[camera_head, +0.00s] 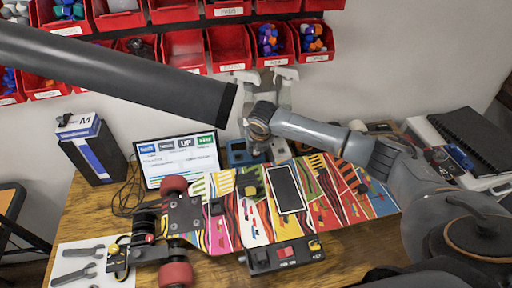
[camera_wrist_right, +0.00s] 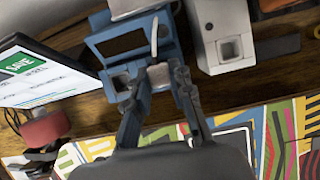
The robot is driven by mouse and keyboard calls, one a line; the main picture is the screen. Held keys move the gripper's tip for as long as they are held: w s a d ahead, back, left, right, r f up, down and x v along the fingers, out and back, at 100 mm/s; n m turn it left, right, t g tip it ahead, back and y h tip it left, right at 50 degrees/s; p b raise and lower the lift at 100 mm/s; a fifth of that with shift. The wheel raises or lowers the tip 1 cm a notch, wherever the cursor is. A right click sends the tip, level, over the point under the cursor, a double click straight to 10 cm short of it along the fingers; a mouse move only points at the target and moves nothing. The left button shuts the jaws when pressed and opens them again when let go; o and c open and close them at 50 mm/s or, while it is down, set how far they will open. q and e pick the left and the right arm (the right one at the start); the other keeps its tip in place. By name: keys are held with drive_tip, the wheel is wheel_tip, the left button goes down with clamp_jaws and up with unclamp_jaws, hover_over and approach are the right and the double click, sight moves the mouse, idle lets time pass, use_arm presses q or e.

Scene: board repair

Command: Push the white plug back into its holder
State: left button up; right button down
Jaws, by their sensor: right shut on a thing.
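My right gripper (camera_wrist_right: 157,78) is shut on the small white plug (camera_wrist_right: 159,74), right in front of the blue holder and a little right of the socket. I cannot tell whether the plug touches the holder. In the head view my right gripper (camera_head: 257,146) is partly hidden by its own arm. My left gripper is not in view.
A pale box with a square opening (camera_wrist_right: 230,48) stands right of the holder. A lit screen (camera_head: 178,158) stands left. The colourful skateboard (camera_head: 325,185) lies in front. Red bins (camera_head: 183,48) line the wall. A thick dark tube (camera_head: 110,65) crosses the upper left.

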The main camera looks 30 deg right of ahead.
drive_tip(key=shift+f, duration=0.45)
idle(0.5)
drive_tip(key=c, duration=0.8)
unclamp_jaws()
drive_tip(key=shift+r, duration=0.15)
drive_tip(key=shift+r+p, duration=1.35)
drive_tip(key=shift+p, duration=0.5)
drive_tip(key=shift+r, duration=0.1)
wheel_tip(320, 180, up, 6)
drive_tip(key=p, duration=0.6)
drive_tip(key=shift+p, duration=0.35)
